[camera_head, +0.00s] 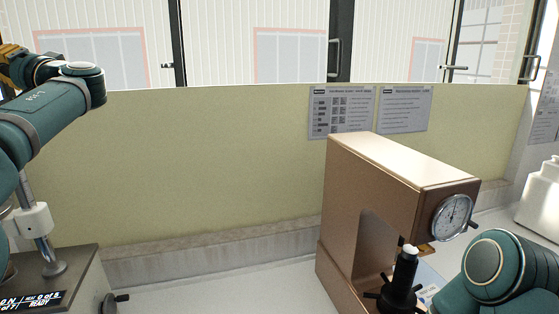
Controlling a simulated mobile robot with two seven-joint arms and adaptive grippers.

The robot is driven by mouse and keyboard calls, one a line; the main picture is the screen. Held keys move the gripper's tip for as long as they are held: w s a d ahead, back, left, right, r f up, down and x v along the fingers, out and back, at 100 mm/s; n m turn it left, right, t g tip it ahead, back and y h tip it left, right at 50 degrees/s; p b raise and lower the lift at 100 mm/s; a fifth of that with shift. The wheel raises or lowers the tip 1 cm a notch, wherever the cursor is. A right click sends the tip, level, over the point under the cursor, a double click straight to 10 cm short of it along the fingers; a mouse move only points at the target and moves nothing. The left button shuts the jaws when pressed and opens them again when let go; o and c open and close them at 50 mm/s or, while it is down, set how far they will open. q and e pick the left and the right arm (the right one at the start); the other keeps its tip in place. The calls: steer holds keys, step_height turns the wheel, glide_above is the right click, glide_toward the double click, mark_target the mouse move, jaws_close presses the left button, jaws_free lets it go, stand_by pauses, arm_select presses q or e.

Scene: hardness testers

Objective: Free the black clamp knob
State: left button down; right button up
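A small black knob (113,302) sticks out from the right side of the grey machine (60,262) at the lower left, cut by the bottom edge. Another black part, a post with a spoked handwheel (399,290), stands at the front of the brown hardness tester (365,185). I cannot tell which of them is the clamp knob. My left gripper (10,66), yellow and black, is at the far upper left, partly cut off, well away from both; its fingers do not show clearly. My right arm is at the lower right; its gripper is out of view.
The tester has a round dial (452,217) on its front. A white container (540,203) stands at the right. The white bench (215,288) between the machines is clear.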

arm_select(q)
steer(key=shift+w+f, duration=0.15)
steer(key=shift+f, duration=0.05)
steer(key=shift+w+f+b, duration=0.2)
steer(key=shift+f+b, duration=0.25)
steer(key=shift+f, duration=0.1)
steer(key=shift+w+a+f, duration=0.1)
steer(key=shift+w+f, duration=0.25)
stand_by(0.3)
steer(key=shift+f+b, duration=0.1)
steer(key=shift+b, duration=0.3)
